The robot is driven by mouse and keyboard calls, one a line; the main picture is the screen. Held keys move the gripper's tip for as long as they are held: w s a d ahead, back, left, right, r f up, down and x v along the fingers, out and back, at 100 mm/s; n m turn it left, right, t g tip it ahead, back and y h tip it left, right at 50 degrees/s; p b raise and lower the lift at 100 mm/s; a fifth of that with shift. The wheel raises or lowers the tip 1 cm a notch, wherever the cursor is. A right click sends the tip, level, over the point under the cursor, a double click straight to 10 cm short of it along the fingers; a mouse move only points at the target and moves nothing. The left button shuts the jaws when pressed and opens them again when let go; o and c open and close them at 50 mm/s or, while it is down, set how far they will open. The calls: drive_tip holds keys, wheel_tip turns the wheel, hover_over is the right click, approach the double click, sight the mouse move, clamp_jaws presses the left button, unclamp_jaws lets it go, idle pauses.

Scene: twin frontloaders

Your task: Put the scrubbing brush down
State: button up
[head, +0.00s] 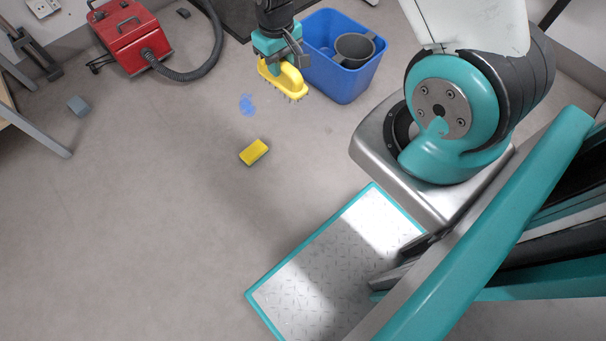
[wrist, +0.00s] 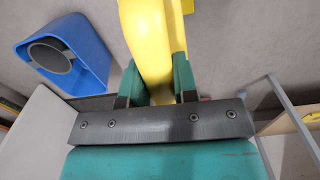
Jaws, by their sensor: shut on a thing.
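The yellow scrubbing brush (head: 284,80) is in my gripper (head: 291,61), near the top middle of the head view. My gripper is shut on its yellow handle, and bristles show along the brush's lower edge. In the wrist view the yellow handle (wrist: 147,45) runs up between the two green fingers of my gripper (wrist: 155,85). The brush is just left of the blue bin. I cannot tell from these views how far it is above the floor.
A blue bin (head: 345,85) holding a dark grey bucket (head: 354,48) stands right of the brush. A blue patch (head: 247,104) and a yellow sponge (head: 254,152) are on the floor. A red machine (head: 124,36) with a hose is at top left. The left floor is mostly clear.

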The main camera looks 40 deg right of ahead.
drive_tip(key=s+d+f+b, duration=0.1)
drive_tip(key=f+b, duration=0.7)
drive_tip(key=f, duration=0.8)
drive_tip(key=s+d+f+b, duration=0.1)
drive_tip(key=f+b, duration=0.7)
drive_tip(key=f, duration=0.8)
drive_tip(key=s+d+f+b, duration=0.1)
drive_tip(key=f+b, duration=0.7)
drive_tip(key=f, duration=0.8)
drive_tip(key=shift+s+d+f+b, duration=0.3)
drive_tip(key=shift+s+d+b, duration=0.1)
drive_tip(key=shift+s, duration=0.15)
drive_tip(key=shift+r, duration=0.15)
drive_tip(key=o, duration=0.8)
drive_tip(key=shift+o, duration=0.2)
